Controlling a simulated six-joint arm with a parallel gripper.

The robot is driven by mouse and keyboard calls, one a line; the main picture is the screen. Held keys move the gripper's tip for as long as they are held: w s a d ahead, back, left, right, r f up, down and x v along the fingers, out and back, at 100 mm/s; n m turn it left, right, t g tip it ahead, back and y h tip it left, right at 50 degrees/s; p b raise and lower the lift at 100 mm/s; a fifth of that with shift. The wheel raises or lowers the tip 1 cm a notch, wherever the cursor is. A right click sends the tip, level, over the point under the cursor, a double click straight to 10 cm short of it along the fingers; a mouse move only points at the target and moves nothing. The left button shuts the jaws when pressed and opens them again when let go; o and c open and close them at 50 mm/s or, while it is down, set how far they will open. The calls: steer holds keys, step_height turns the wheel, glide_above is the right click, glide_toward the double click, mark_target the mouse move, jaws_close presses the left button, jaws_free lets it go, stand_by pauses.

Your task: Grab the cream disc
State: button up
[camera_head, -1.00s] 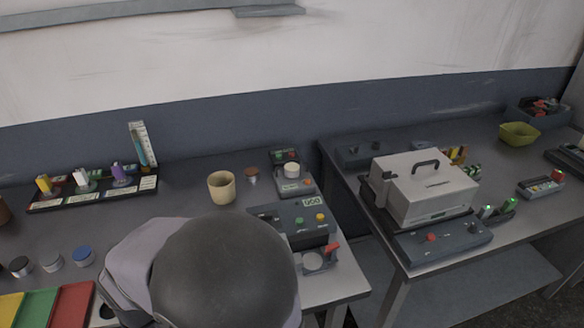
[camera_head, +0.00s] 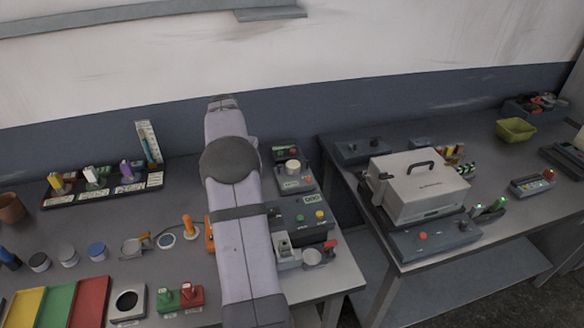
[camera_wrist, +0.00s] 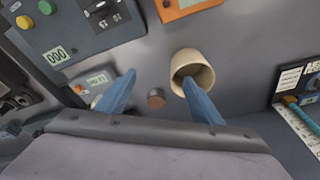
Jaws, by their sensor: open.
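The cream disc (camera_head: 292,166) sits on top of a small grey device (camera_head: 296,185) at the back right of the left table in the head view. In the wrist view that device shows at left, largely behind one finger, and I cannot clearly make out the disc. My gripper (camera_wrist: 165,95) is open, with two blue fingers spread apart and nothing held between them. A small brown-topped cylinder (camera_wrist: 156,98) shows in the gap below. In the head view my arm hides the gripper.
A cream cup (camera_wrist: 192,70) stands close to the right finger. A control box (camera_head: 303,218) with coloured buttons is in front of the disc's device. A white-lidded machine (camera_head: 420,185) is on the right table.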

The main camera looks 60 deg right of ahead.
mark_target(293, 165)
steer(key=s+d+r+m+h, duration=0.1)
steer(key=s+d, duration=0.3)
steer(key=d, duration=0.3)
steer(key=s+d+m+h, duration=0.1)
steer(key=s+d+m, duration=0.1)
steer(key=s+d, duration=0.4)
steer(key=shift+g, duration=0.3)
steer(key=shift+w+d+f+p, duration=0.3)
steer(key=shift+d+f+p, duration=0.45)
steer(key=shift+f, duration=0.35)
steer(key=shift+w+d+f+p, duration=0.3)
steer(key=shift+d+f+p, duration=0.4)
steer(key=shift+f, duration=0.4)
steer(key=shift+w+d+f+p, duration=0.3)
steer(key=shift+d+f+p, duration=0.4)
steer(key=shift+f, duration=0.4)
steer(key=shift+a, duration=0.1)
steer(key=c, duration=1.3)
steer(key=shift+c, duration=0.2)
steer(key=shift+r, duration=0.15)
steer(key=shift+r+b, duration=0.35)
steer(key=shift+r, duration=0.2)
step_height(293, 165, up, 9)
steer(key=p, duration=0.1)
steer(key=shift+f+n+p, duration=0.15)
steer(key=shift+n+p, duration=0.15)
steer(key=shift+p, duration=0.05)
